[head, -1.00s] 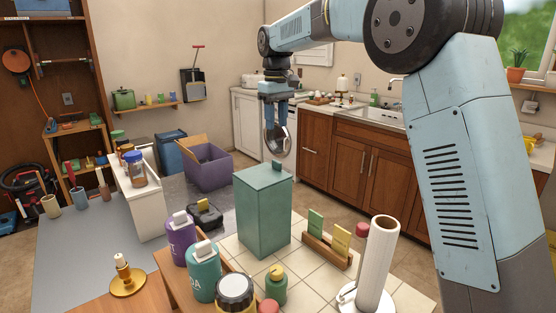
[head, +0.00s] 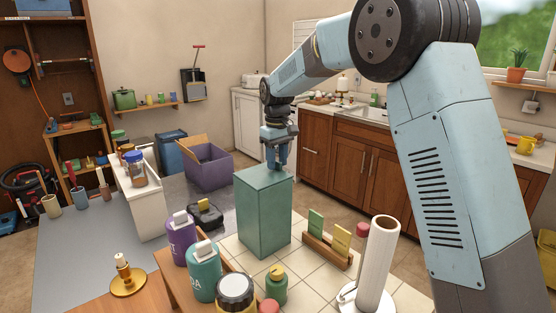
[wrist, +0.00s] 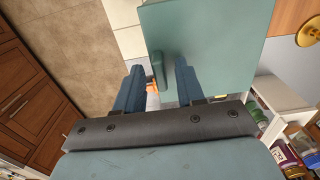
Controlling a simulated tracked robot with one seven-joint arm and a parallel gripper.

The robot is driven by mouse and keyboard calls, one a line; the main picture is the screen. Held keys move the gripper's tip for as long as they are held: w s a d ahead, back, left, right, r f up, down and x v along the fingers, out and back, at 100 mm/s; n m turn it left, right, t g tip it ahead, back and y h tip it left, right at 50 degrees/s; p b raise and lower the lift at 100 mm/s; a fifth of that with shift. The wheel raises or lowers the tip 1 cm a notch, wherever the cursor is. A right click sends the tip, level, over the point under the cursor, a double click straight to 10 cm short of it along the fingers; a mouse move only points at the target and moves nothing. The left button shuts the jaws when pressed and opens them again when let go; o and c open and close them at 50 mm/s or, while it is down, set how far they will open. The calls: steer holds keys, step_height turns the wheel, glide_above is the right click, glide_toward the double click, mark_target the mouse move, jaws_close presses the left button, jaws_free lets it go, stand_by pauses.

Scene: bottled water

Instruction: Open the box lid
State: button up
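The tall green box (head: 263,222) stands upright on the light tiled top, its flat lid (head: 258,179) closed. A small green tab stands up at the lid's back edge; in the wrist view the tab (wrist: 157,70) shows between my finger tips. My gripper (head: 277,163) points down at that back edge. In the wrist view my gripper (wrist: 160,75) has its two blue fingers apart, one on each side of the tab, with gaps visible. In the head view the fingers hide the tab. The lid (wrist: 205,45) also fills the upper middle of the wrist view.
Purple (head: 181,240) and teal (head: 204,274) bottles stand left of the box. A wooden holder with cards (head: 327,250) and a paper roll (head: 377,265) stand to its right. A purple open bin (head: 208,168) is behind left.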

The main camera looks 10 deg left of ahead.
steer(key=shift+c, duration=0.4)
jaws_close()
steer(key=shift+d, duration=0.15)
